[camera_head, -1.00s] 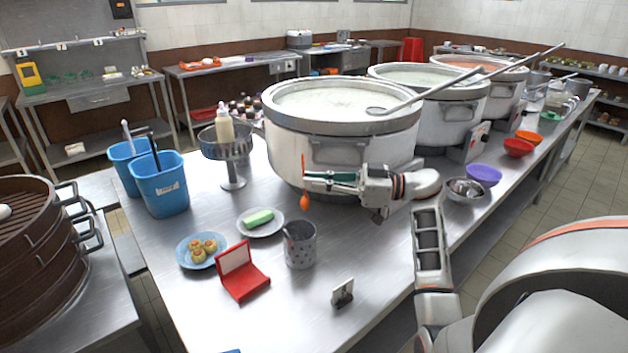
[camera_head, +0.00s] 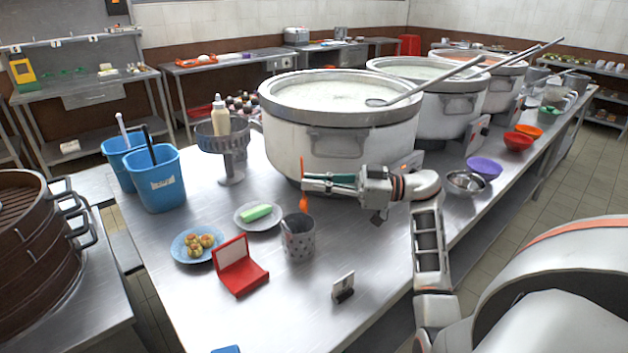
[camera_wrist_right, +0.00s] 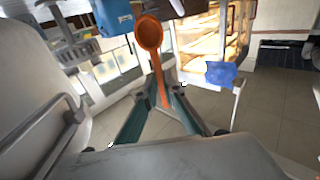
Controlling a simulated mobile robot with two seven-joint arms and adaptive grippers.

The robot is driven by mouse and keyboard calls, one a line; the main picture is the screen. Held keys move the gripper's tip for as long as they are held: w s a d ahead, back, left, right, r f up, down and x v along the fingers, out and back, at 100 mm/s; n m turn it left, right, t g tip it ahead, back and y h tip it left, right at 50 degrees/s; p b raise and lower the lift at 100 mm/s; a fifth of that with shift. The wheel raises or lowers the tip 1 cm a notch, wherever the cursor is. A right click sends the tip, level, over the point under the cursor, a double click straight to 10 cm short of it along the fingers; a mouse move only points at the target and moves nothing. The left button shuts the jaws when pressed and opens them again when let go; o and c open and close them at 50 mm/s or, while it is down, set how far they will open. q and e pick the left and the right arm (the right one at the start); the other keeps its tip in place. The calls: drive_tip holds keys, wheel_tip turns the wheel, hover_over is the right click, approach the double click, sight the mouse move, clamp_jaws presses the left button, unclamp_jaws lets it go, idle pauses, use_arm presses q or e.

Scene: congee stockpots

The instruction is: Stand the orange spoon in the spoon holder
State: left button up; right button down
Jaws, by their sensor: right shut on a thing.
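My right gripper (camera_head: 306,184) is shut on the handle of the orange spoon (camera_head: 303,204). The spoon hangs bowl down, with a bit of handle showing above the fingers. The spoon holder (camera_head: 299,243), a grey perforated cup, stands on the metal counter just below the spoon in the head view. The spoon's bowl appears at the far side of the holder's rim; I cannot tell the exact gap. A utensil handle leans in the holder. In the right wrist view the spoon (camera_wrist_right: 150,36) runs out from between the green-lined fingers (camera_wrist_right: 162,98). My left gripper is not in view.
A large white stockpot (camera_head: 340,125) stands close behind my right gripper. A red open case (camera_head: 240,268), a plate with a green block (camera_head: 257,213) and a blue plate of buns (camera_head: 180,250) lie left of the holder. A small card stand (camera_head: 343,287) is in front.

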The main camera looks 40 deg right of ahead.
drive_tip(key=shift+f, duration=1.05)
drive_tip(key=shift+f+b, duration=0.6)
drive_tip(key=shift+f, duration=1.5)
drive_tip(key=c, duration=2.1)
unclamp_jaws()
drive_tip(key=shift+d, duration=0.1)
